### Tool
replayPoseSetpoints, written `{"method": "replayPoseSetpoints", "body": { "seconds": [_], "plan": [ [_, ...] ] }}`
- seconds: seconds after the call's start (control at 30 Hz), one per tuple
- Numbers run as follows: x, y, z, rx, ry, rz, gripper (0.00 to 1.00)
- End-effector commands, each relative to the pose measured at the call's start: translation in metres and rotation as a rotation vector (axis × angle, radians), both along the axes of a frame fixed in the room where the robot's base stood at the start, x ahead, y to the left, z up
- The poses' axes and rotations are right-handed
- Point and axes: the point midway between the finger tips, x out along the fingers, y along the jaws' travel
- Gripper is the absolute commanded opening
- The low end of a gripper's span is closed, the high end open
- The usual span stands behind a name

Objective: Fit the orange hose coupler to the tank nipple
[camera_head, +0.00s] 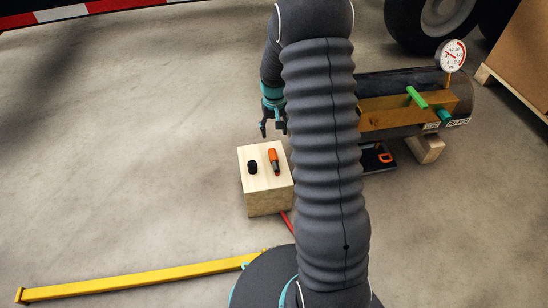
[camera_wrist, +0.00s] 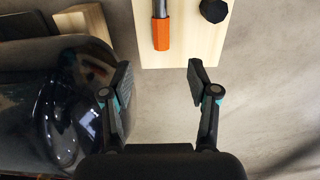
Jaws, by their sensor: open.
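The orange hose coupler (camera_head: 273,157) lies on top of a pale wooden block (camera_head: 266,203), beside a black round cap (camera_head: 252,167). The coupler also shows in the wrist view (camera_wrist: 161,34), with its orange end toward my gripper. My gripper (camera_head: 273,128) is open and empty, behind the block in the head view. In the wrist view its spread fingers (camera_wrist: 160,82) are short of the coupler, with nothing between them. The dark tank (camera_head: 463,95) lies at the right, partly hidden by my arm. I cannot make out its nipple for certain.
The tank carries a gauge (camera_head: 453,55) and a green handle (camera_head: 416,97), and rests on a wooden chock (camera_head: 426,148). A red hose (camera_head: 287,221) shows below the block. A yellow bar (camera_head: 130,283) lies at front left. The left floor is clear.

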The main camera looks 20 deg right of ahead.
Motion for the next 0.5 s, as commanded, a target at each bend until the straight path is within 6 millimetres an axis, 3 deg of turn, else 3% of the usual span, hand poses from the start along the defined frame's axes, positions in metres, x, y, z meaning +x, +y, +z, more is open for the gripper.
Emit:
{"method": "replayPoseSetpoints", "body": {
  "seconds": [0.37, 0.5],
  "plan": [
    [0.000, -0.001, -0.003, 0.000, 0.002, -0.001, 0.60],
    [0.000, -0.001, -0.018, 0.001, 0.003, -0.001, 0.60]
  ]
}}
